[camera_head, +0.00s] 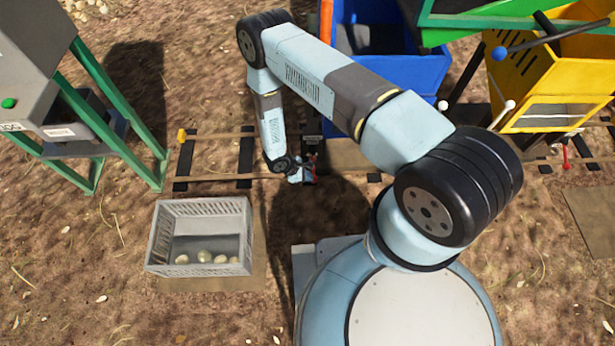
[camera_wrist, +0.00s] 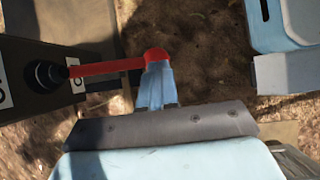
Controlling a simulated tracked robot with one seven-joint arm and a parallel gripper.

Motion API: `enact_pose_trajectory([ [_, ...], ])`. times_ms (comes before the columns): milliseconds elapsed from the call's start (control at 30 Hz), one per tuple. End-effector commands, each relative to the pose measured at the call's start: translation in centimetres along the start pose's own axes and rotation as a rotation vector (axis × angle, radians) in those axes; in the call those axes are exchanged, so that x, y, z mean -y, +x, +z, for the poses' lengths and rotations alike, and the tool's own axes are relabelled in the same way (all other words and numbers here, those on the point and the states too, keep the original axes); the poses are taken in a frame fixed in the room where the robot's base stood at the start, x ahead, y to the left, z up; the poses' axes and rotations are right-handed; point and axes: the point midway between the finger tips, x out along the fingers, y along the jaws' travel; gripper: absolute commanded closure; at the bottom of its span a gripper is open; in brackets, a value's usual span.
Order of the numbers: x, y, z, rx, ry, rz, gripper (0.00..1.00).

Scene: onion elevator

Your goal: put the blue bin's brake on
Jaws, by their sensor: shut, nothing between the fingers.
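The blue bin (camera_head: 405,75) stands on the rails at the top centre of the head view, partly hidden behind my arm. Its brake is a red lever (camera_wrist: 105,68) on a dark housing (camera_wrist: 38,80) with white labels in the wrist view. The lever reaches right from a black pivot to a rounded red end. My gripper (camera_wrist: 157,75) is shut and empty, with its tips right at that red end; I cannot tell whether they touch. In the head view my gripper (camera_head: 297,175) is low beside the rails, left of the blue bin's front, and the lever is mostly hidden.
A yellow bin (camera_head: 520,85) with a red lever (camera_head: 565,155) stands to the right. A grey crate (camera_head: 160,240) with several onions sits at the lower left. A machine on green legs (camera_head: 135,135) stands at the left. Rails (camera_head: 215,178) cross the dirt ground.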

Motion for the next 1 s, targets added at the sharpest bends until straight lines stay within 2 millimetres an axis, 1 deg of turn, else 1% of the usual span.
enact_pose_trajectory([
  [433, -0.1, -1.3, 0.8, 0.002, 0.001, 0.001, 1.00],
  [567, -0.2, -2.3, 0.7, 0.001, 0.002, 0.001, 1.00],
  [667, -0.1, -3.8, 0.7, 0.000, 0.002, 0.001, 1.00],
  [1000, 0.5, -10.5, 0.6, 0.000, 0.001, 0.001, 1.00],
])
